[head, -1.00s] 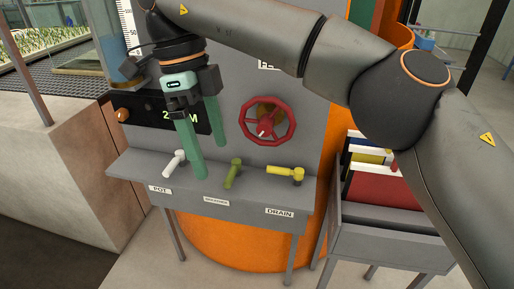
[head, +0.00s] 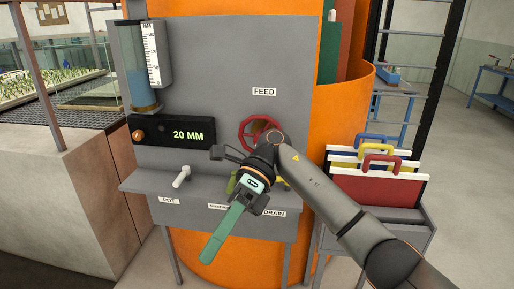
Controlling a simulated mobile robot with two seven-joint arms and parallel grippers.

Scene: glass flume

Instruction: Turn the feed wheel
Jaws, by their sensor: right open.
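The red feed wheel (head: 245,128) is on the upright grey panel, below the FEED label (head: 264,91). My right wrist and forearm hide its lower right part. My right gripper (head: 212,252) is open and empty, in front of the panel's lower shelf. Its green fingers point down and left, away from the wheel, and overlap in this view. I cannot tell how far the wrist stands in front of the wheel. My left gripper is not in view.
A white lever (head: 181,176) stands above the POT label; my gripper and wrist mostly hide a green lever and a yellow one. A black display (head: 172,133) reads 20 MM. A gauge tube (head: 138,85) is at upper left. A rack with coloured, handled boards (head: 375,190) stands right.

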